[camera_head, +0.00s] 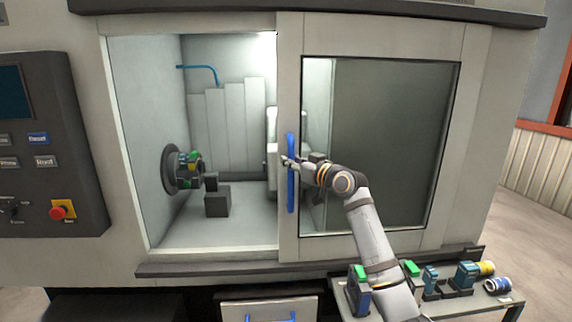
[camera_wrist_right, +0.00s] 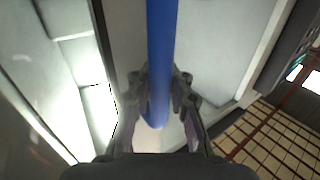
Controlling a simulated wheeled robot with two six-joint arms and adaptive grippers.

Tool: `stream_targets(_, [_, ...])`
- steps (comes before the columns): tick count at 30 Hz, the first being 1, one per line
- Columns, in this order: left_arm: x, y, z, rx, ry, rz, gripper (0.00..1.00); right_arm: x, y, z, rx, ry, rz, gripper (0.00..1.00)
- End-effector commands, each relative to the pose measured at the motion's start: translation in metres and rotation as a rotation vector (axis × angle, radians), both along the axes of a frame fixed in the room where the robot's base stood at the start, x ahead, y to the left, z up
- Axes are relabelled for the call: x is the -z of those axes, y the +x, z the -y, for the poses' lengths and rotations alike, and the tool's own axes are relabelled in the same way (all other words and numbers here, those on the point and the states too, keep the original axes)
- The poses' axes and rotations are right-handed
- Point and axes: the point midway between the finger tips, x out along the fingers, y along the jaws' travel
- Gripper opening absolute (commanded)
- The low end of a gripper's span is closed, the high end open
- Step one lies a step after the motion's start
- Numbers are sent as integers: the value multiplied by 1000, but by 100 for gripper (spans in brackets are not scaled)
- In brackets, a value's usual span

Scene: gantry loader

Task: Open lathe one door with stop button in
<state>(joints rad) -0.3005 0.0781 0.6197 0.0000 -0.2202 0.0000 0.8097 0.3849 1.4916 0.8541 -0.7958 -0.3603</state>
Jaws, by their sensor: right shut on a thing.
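The lathe door (camera_head: 468,130) is a pale sliding panel with a dark window. It stands to the right, and the left part of the opening shows the lit inside of the lathe. The blue door handle (camera_head: 291,190) is upright on the door's left edge. My right gripper (camera_head: 287,162) is shut on this handle; the right wrist view shows the blue bar (camera_wrist_right: 162,50) between its two fingers (camera_wrist_right: 160,98). The red stop button (camera_head: 57,213) sits on a yellow plate on the control panel at the left. Whether it is pressed in is too small to tell. My left gripper is not in view.
Inside the lathe, a chuck (camera_head: 172,170) holds a part at the left. A small table (camera_head: 450,309) at the lower right carries several coloured parts beside my right arm. A drawer (camera_head: 270,309) with a blue handle is below the lathe.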

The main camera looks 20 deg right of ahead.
Motion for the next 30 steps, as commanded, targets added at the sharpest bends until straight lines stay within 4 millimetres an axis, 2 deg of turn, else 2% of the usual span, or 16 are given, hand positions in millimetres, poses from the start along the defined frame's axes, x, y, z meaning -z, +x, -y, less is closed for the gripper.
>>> stream_targets(1, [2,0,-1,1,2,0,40,9,0,1,-4,-1,-17,0])
stream_targets(17, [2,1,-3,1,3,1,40,9,-1,4,-4,0,-18,0])
stream_targets(18, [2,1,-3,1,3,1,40,9,-1,4,-4,0,-18,21])
stream_targets(23, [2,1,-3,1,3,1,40,6,-1,4,-3,-1,-12,42])
stream_targets(30, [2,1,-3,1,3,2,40,3,-1,4,-2,-1,-7,42])
